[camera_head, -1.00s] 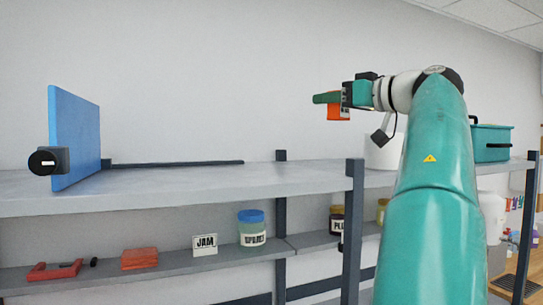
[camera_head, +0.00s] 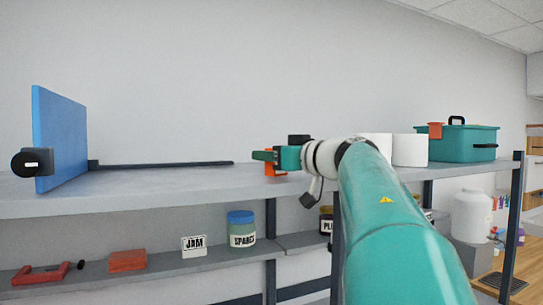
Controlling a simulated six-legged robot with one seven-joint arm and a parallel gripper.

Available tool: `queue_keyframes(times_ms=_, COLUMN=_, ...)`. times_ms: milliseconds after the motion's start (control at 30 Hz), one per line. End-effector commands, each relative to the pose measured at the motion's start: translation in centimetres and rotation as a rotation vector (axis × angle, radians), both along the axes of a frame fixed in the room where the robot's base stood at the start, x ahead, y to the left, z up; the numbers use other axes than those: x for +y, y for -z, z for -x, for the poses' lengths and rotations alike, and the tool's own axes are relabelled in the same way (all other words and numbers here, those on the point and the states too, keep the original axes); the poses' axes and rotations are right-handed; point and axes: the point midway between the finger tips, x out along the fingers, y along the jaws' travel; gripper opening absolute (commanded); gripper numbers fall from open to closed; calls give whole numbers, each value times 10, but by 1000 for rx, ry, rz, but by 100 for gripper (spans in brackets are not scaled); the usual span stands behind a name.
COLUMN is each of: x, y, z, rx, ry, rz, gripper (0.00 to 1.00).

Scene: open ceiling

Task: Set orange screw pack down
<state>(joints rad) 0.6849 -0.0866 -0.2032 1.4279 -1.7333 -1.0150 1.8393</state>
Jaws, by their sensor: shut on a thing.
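The orange screw pack (camera_head: 269,168) is in my gripper (camera_head: 262,156), which shows teal fingers and is shut on it. The pack hangs just over or at the grey top shelf (camera_head: 180,188), near its middle. I cannot tell whether it touches the shelf. Part of the pack is hidden by the fingers.
A blue upright panel (camera_head: 60,135) and a dark rod (camera_head: 165,165) are at the left of the shelf. White cylinders (camera_head: 410,150), a small orange item (camera_head: 435,130) and a teal toolbox (camera_head: 470,142) are at the right. Jars and orange parts sit on the lower shelf.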

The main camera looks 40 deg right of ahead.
Motion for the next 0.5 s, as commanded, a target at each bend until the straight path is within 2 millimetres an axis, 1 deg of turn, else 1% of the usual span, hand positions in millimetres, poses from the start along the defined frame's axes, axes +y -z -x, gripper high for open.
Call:
queue_keyframes(times_ms=233, x=0, y=0, z=0, rx=-1, ry=0, rz=0, gripper=12)
queue_keyframes(times_ms=367, x=0, y=3, z=0, rx=-1, ry=-1, rz=-1, gripper=12)
queue_keyframes(times_ms=400, x=0, y=4, z=0, rx=-1, ry=-1, rz=0, gripper=44)
queue_keyframes(times_ms=500, x=0, y=4, z=0, rx=-1, ry=0, rz=0, gripper=62)
